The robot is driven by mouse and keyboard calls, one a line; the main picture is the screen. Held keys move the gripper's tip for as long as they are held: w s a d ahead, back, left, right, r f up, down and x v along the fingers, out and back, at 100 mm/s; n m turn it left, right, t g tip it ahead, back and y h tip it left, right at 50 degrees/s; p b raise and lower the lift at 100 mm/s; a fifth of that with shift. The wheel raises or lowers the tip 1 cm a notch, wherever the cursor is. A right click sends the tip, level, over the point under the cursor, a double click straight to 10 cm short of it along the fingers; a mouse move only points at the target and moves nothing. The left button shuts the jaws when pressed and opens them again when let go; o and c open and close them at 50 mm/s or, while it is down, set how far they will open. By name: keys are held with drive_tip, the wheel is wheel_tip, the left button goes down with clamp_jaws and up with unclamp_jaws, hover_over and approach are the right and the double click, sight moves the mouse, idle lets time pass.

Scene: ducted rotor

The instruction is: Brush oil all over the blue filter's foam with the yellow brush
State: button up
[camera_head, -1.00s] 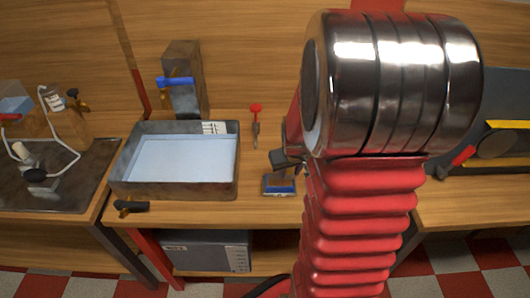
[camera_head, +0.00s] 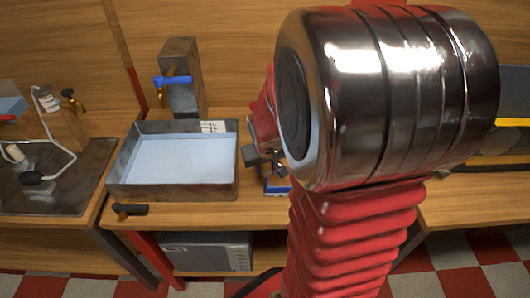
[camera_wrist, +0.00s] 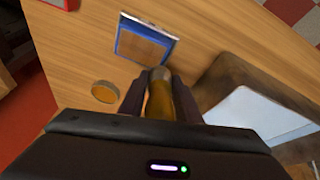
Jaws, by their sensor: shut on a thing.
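The blue filter (camera_wrist: 145,47) lies on the bench in the wrist view, a square blue frame around tan-brown foam. In the head view only a corner of its blue frame (camera_head: 274,190) shows below my gripper; my arm hides the rest. My gripper (camera_wrist: 160,83) is shut on the yellow brush (camera_wrist: 159,101), whose yellow-brown body shows between the dark fingers. The brush points toward the filter's near edge in the wrist view. I cannot tell whether its tip touches anything. In the head view my gripper (camera_head: 264,161) is above the bench, right of the tray.
A metal tray (camera_head: 122,185) with a pale blue inside stands left of my gripper; it also shows in the wrist view (camera_wrist: 213,82). A small round tan disc (camera_wrist: 105,91) lies near the filter. A metal block with a blue-handled tap (camera_head: 180,85) stands behind the tray.

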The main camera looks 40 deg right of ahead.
drive_tip(key=shift+d+r, duration=0.1)
drive_tip(key=shift+r, duration=2.8)
